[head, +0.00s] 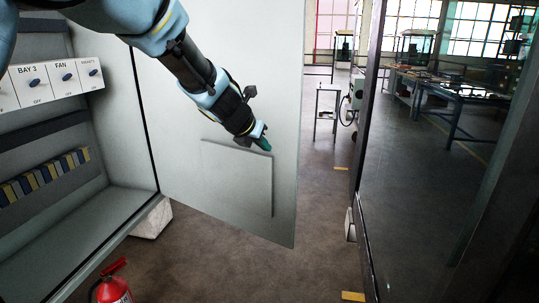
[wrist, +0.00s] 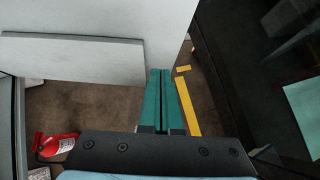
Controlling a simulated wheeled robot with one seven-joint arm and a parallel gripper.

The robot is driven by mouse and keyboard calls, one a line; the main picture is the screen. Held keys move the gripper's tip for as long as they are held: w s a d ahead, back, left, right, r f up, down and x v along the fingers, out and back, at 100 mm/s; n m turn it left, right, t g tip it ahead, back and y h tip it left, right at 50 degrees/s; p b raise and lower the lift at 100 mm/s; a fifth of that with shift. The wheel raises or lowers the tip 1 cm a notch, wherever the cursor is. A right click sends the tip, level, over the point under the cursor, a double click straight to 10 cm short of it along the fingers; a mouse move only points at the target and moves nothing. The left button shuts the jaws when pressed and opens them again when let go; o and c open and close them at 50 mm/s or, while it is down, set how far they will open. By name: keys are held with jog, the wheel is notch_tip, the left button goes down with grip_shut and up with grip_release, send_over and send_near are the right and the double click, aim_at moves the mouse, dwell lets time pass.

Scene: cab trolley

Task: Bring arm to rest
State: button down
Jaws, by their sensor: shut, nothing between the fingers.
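My gripper (head: 263,138) is in front of the open grey cabinet door (head: 230,90) in the head view, with my arm reaching down from the top left. In the wrist view, the two green fingers of my gripper (wrist: 160,75) lie side by side, shut and empty. The door panel (wrist: 75,55) is beyond them in that view. I cannot tell whether the fingertips touch the door.
A cabinet with switches (head: 62,75) stands open at the left. A red fire extinguisher (head: 112,287) is on the floor below it. A dark glossy panel (head: 430,150) stands at the right. Floor (head: 325,190) shows clear between door and panel. A workbench (head: 455,95) appears at the far right.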

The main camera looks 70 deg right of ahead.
jog(key=shift+v, duration=1.1)
jog(key=shift+w, duration=0.15)
jog(key=w+a+f+m+t+y+b, duration=0.1)
jog(key=w+a+f+m+t+y, duration=0.2)
jog(key=w+a, duration=1.25)
jog(key=w+a+f+m+t+y, duration=0.15)
jog(key=w+a+m, duration=0.35)
jog(key=w+a, duration=1.1)
jog(key=w+a+f+m+y, duration=0.1)
jog(key=a+f+m+y, duration=0.2)
jog(key=a, duration=1.6)
jog(key=s+a+f+m+y, duration=0.1)
jog(key=s+a+m, duration=0.2)
jog(key=a, duration=0.6)
jog(key=s+a+f+m+g+b, duration=0.1)
jog(key=s+a+m, duration=0.2)
jog(key=a, duration=0.7)
jog(key=shift+s+a+f+m+y, duration=0.2)
jog(key=shift+s+f+m+y, duration=0.15)
jog(key=shift+s, duration=0.15)
